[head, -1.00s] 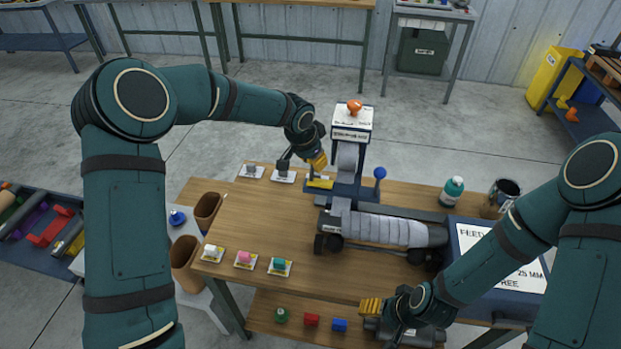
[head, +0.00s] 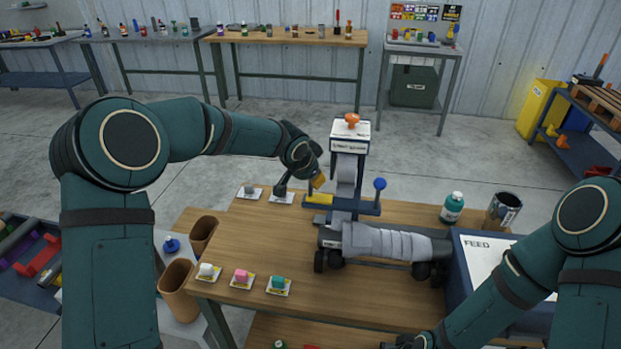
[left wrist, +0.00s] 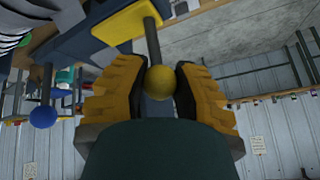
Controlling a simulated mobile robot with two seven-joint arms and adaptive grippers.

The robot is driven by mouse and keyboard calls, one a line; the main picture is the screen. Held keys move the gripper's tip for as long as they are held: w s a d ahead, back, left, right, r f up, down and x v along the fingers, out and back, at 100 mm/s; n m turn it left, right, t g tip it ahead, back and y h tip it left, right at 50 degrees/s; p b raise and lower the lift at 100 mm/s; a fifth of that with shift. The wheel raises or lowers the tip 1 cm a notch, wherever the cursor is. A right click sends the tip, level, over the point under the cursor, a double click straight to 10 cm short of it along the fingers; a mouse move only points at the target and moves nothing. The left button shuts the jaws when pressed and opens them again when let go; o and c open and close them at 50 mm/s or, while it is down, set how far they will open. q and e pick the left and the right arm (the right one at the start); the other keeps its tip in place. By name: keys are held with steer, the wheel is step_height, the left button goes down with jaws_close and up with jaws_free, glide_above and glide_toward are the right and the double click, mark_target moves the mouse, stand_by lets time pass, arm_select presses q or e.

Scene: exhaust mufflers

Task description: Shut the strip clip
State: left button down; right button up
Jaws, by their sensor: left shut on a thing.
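The strip clip, a yellow block (head: 319,199) with a thin lever, sits on the blue base at the foot of the strip machine (head: 349,136). In the left wrist view the yellow block (left wrist: 127,22) is at the top, and its dark rod runs down to a yellow ball knob (left wrist: 160,84). My left gripper (head: 317,181) is just above the clip; in the left wrist view its ribbed yellow fingers (left wrist: 159,78) are shut on the knob from both sides. My right gripper (head: 402,343) is at the bottom edge, mostly cut off, its fingers unclear.
A grey-wrapped muffler (head: 392,243) lies on rollers in front of the machine. A blue-knobbed lever (head: 380,184) stands right of the clip. Small samples on cards (head: 241,278) lie at the left. A teal bottle (head: 452,207), a metal can (head: 502,209) and the feed box (head: 490,262) are at the right.

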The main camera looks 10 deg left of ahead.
arm_select(q)
steer(key=shift+s+f, duration=0.1)
steer(key=shift+f, duration=0.05)
steer(key=c, duration=0.6)
jaws_free()
steer(key=shift+c, duration=0.2)
steer(key=v, duration=1.2)
